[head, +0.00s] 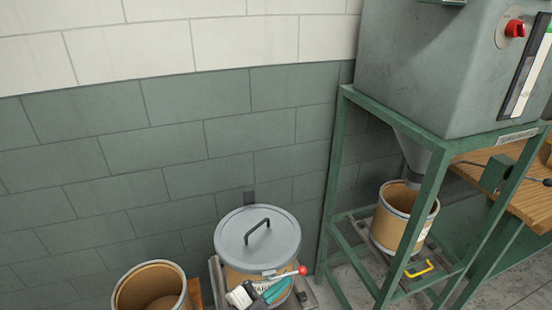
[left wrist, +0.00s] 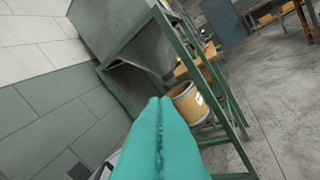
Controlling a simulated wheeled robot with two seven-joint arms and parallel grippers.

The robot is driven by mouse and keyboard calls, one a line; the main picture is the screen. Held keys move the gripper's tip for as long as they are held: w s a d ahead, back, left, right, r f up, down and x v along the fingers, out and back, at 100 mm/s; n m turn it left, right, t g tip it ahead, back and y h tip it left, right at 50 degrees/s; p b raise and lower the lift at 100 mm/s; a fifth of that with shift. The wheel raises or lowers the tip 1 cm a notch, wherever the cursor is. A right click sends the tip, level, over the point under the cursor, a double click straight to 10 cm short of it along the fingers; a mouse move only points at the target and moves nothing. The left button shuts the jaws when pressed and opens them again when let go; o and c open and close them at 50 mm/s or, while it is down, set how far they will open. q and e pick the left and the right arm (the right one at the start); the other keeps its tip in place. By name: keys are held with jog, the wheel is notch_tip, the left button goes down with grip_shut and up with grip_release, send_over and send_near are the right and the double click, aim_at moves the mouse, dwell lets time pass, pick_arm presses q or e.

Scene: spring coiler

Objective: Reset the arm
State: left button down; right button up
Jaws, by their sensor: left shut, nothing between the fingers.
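My left gripper (head: 273,292) shows at the bottom of the head view, in front of the lidded drum. Its teal fingers are shut with nothing between them. In the left wrist view the shut fingers (left wrist: 160,135) fill the lower middle and point toward the green frame. My right gripper is in neither view.
A drum with a grey lid (head: 258,238) stands near the wall, with a red-knobbed lever (head: 302,270) at its front. An open drum (head: 150,287) is to its left. A green-framed machine (head: 335,180) stands at right, with an open drum (head: 404,216) under its hopper.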

pick_arm(q)
jog(key=s+a+f+n+g+y+b, duration=0.1)
jog(key=a+f+n+y, duration=0.3)
jog(key=f, duration=0.7)
jog(key=s+a+f+n+g+y+b, duration=0.1)
jog(key=a+f+y, duration=0.1)
jog(key=a+f, duration=0.65)
jog(key=s+a+f+n+g+y, duration=0.1)
jog(key=a+f+n+y, duration=0.2)
jog(key=f, duration=1)
jog(key=s+a+f+n+g+y+b, duration=0.1)
jog(key=s+a+f+n+g+y, duration=0.35)
jog(key=s+f, duration=0.85)
jog(key=s+a+f+g, duration=0.1)
jog(key=s+f, duration=0.2)
jog(key=s, duration=0.4)
jog(key=s+a+f+n+g+b, duration=0.1)
jog(key=s+a+f, duration=0.1)
jog(key=s, duration=0.6)
jog(key=s+a+f+g, duration=0.2)
jog(key=s+f, duration=0.2)
jog(key=s, duration=0.3)
jog(key=shift+s+f, duration=0.3)
jog(key=shift+f, duration=0.1)
